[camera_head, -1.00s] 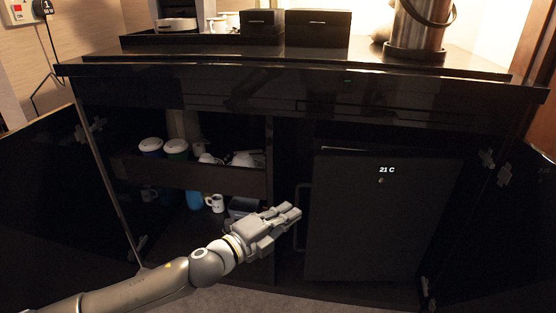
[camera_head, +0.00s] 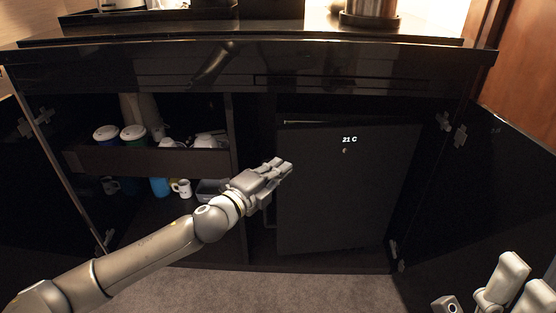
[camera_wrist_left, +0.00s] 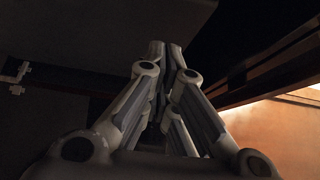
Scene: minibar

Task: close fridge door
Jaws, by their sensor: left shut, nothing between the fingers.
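The fridge door (camera_head: 345,200) is the dark panel on the right side of the open cabinet, with a lit "21 C" display. A pale strip shows along its top left edge; I cannot tell exactly how far it stands from its frame. My left gripper (camera_head: 284,166) is shut and empty, with its fingertips in front of the door's left edge; contact is unclear. The gripper hides part of the handle side. Its closed fingers also show in the left wrist view (camera_wrist_left: 166,48). My right gripper (camera_head: 522,284) is partly in view at the lower right, away from the door.
The open right cabinet door (camera_head: 490,190) flanks the fridge. The open left cabinet door (camera_head: 25,190) is on the other side. A drawer (camera_head: 165,161) with cups, a blue item (camera_head: 160,187) and a white mug (camera_head: 181,188) are left of the fridge. Carpet in front is clear.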

